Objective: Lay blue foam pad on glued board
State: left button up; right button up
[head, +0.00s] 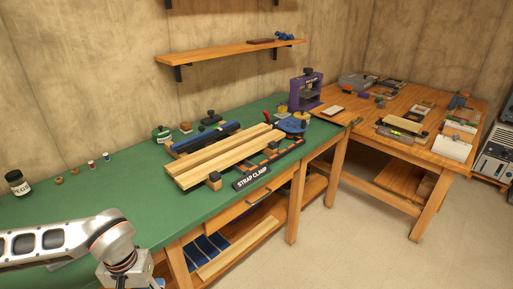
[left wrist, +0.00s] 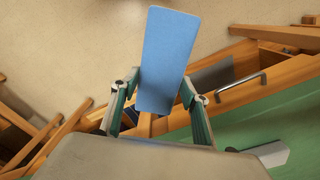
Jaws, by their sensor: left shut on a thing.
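The blue foam pad (left wrist: 168,50) is a flat blue slab that stands up between the fingers of my left gripper (left wrist: 160,88) in the left wrist view. The fingers press on its two sides. In the head view my left arm reaches in at the lower left, and the gripper is mostly cut off by the bottom edge. The glued board (head: 222,156), made of pale wood strips, lies on the green bench, well to the right of and beyond my left arm. My right gripper is in neither view.
A strap clamp with a black label (head: 252,176) lies along the board's near side. A blue tool (head: 205,138) lies behind the board. A purple machine (head: 305,90) stands at the bench's far end.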

aim_at(333, 110)
jog(key=i+l+z, duration=0.3)
jog(key=i+l, duration=0.3)
jog(key=i+l+z, duration=0.1)
jog(key=i+l, duration=1.3)
jog(key=l, duration=0.1)
